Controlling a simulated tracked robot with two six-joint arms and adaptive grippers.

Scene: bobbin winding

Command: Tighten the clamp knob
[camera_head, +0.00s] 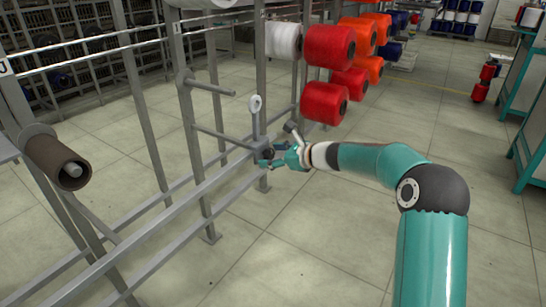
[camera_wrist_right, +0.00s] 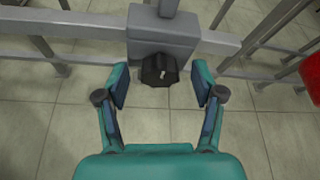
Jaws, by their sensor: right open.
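The clamp knob (camera_wrist_right: 160,70) is a black, faceted knob with a small pale mark on its face. It sits under the grey clamp block (camera_wrist_right: 162,33) on the rail in the right wrist view. My right gripper (camera_wrist_right: 160,87) is open, with one finger on each side of the knob and visible gaps between fingers and knob. In the head view my right gripper (camera_head: 270,157) is at the rail beside the clamp, and it largely hides the knob. My left gripper is not in view.
A grey rack of posts and rails (camera_head: 190,130) fills the left and middle. Red bobbins (camera_head: 329,47) hang just beyond my right gripper, with a white bobbin (camera_head: 283,40) beside them. A brown tube (camera_head: 57,162) sits on a peg at left. The tiled floor (camera_head: 310,230) is clear.

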